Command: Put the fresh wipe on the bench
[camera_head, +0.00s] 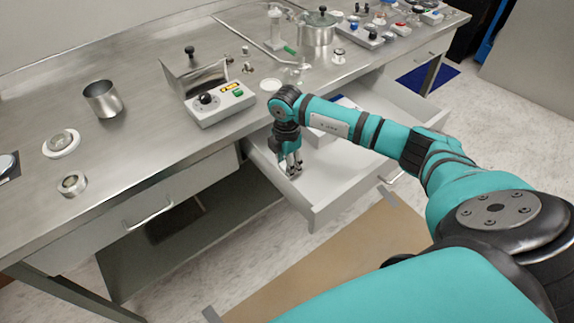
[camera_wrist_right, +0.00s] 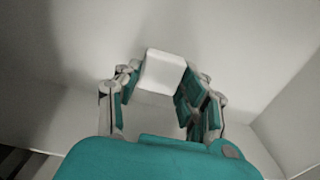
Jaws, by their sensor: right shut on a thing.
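In the right wrist view a small white square, which looks like the wipe (camera_wrist_right: 163,72), sits between the fingers of my right gripper (camera_wrist_right: 163,92). The gripper is shut on it. In the head view my right gripper (camera_head: 291,167) points down inside the open drawer (camera_head: 335,187), near its left front corner. The wipe cannot be made out there. The steel bench (camera_head: 140,140) lies behind and to the left of the drawer. My left gripper is out of view.
A control box (camera_head: 222,104) with a knob stands near the bench edge. A steel cup (camera_head: 103,99), a white round dish (camera_head: 61,143) and a metal ring (camera_head: 72,183) stand to the left. The bench front between ring and box is clear. A pot (camera_head: 318,30) stands at the back.

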